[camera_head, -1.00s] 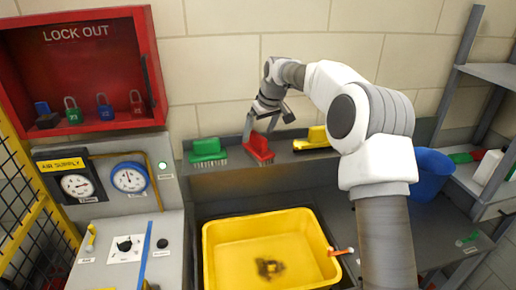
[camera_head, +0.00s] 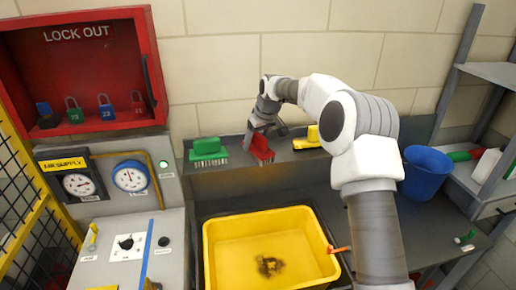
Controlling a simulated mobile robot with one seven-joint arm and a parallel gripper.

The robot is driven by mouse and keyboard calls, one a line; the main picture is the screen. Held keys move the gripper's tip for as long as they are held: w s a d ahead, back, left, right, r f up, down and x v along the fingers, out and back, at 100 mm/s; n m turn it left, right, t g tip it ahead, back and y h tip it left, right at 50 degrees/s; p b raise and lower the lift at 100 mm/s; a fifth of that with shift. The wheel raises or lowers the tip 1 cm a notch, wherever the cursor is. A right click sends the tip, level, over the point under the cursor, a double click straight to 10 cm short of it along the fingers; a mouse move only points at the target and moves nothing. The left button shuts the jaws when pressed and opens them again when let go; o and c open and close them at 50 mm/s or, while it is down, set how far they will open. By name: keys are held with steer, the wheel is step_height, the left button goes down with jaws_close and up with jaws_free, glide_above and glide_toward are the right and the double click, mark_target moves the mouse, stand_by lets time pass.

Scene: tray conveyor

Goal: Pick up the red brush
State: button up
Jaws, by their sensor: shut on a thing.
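The red brush (camera_head: 260,147) is on the grey ledge below the tiled wall, between a green brush and a yellow brush. My gripper (camera_head: 262,130) is right above it, shut on its upper part. The fingers hide some of the red block. Its bristles point down at the ledge; whether they still touch it I cannot tell.
The green brush (camera_head: 209,149) is close on the left and the yellow brush (camera_head: 308,138) on the right. A yellow tub (camera_head: 225,219) with a dark stain stands below the ledge (camera_head: 239,175). A blue bucket (camera_head: 426,172) is at right. A red lockout box (camera_head: 83,27) hangs at left.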

jaws_close()
steer(key=shift+r, duration=0.1)
